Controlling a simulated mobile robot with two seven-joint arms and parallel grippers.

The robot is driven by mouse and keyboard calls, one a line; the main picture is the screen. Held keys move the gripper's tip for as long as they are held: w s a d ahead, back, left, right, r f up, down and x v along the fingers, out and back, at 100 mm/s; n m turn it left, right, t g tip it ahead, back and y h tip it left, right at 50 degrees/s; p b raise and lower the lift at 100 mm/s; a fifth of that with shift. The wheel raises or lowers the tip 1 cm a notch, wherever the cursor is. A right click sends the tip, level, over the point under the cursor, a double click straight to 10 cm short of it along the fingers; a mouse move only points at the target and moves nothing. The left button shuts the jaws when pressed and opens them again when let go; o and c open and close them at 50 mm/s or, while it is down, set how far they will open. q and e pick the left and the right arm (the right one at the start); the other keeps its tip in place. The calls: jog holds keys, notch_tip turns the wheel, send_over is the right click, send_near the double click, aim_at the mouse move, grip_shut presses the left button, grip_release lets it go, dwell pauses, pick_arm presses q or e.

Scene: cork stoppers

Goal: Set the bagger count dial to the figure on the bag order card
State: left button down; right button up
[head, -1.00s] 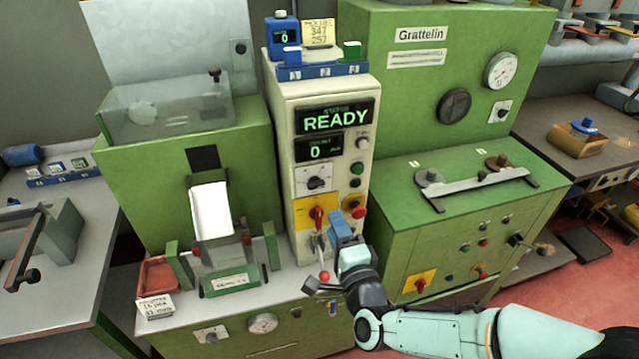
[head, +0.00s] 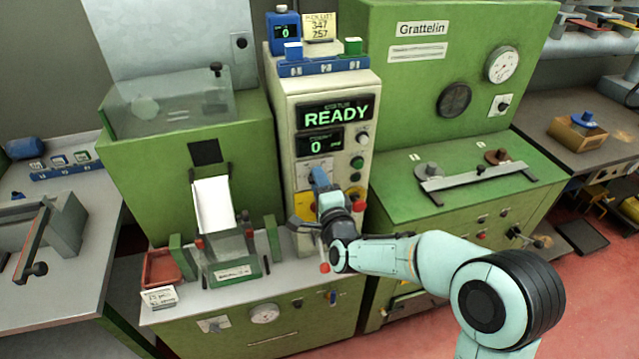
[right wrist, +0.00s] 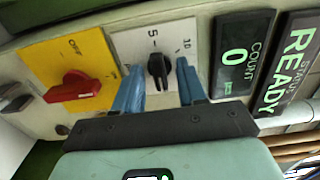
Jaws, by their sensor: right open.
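The count dial is a black knob (right wrist: 159,70) on a white plate marked 5 and 10, in the right wrist view. Its plate (head: 304,173) is partly hidden by my gripper in the head view. My right gripper (head: 320,180) is open, its blue fingers (right wrist: 156,75) one on each side of the knob; I cannot tell whether they touch it. The count display (head: 320,145) reads 0, and the status display (head: 336,114) reads READY. A small white card (head: 159,297) lies at the bench's front left; its print is too small to read surely. My left gripper is out of view.
A yellow plate with a red switch (right wrist: 75,87) is beside the dial. A red-knobbed lever (head: 324,267) sits below my gripper. A red tray (head: 163,267) is behind the card. A yellow note (head: 320,27) with 347 and 257 stands on top.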

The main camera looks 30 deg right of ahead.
jog(key=c, duration=0.7)
jog(key=shift+c, duration=0.2)
pick_arm(q)
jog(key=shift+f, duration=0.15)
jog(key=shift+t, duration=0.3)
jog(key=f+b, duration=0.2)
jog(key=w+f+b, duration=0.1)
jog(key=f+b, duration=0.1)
jog(key=b, duration=0.1)
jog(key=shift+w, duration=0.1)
pick_arm(e)
jog(key=n, duration=1.1)
jog(key=shift+n, duration=0.5)
